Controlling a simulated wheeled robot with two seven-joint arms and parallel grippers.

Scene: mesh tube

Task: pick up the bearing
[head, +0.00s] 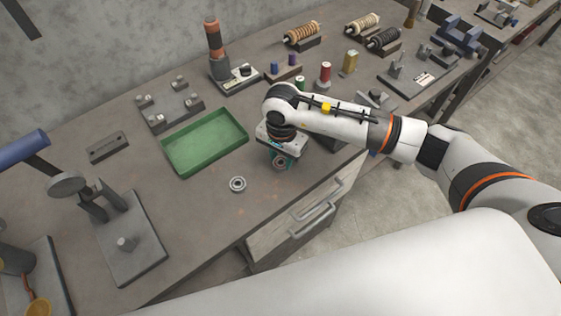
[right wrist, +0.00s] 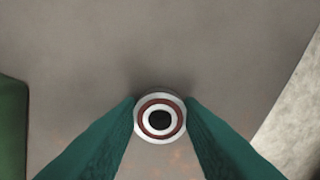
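My right gripper (head: 281,160) points down at the table in front of the green tray. In the right wrist view its two green fingers (right wrist: 160,108) lie against both sides of a round bearing (right wrist: 160,118) with a pale rim, a reddish ring and a dark centre. This bearing also shows in the head view (head: 281,164), low between the fingers. I cannot tell whether it still touches the table. A second, grey bearing (head: 237,184) lies flat on the table to the left of the gripper. My left gripper is not in view.
The empty green tray (head: 206,160) lies behind and left; its edge shows in the right wrist view (right wrist: 12,130). A grey lever fixture (head: 132,240) stands at the left. Several spools and fixtures stand at the back. The table's front edge and a drawer (head: 308,212) are close by.

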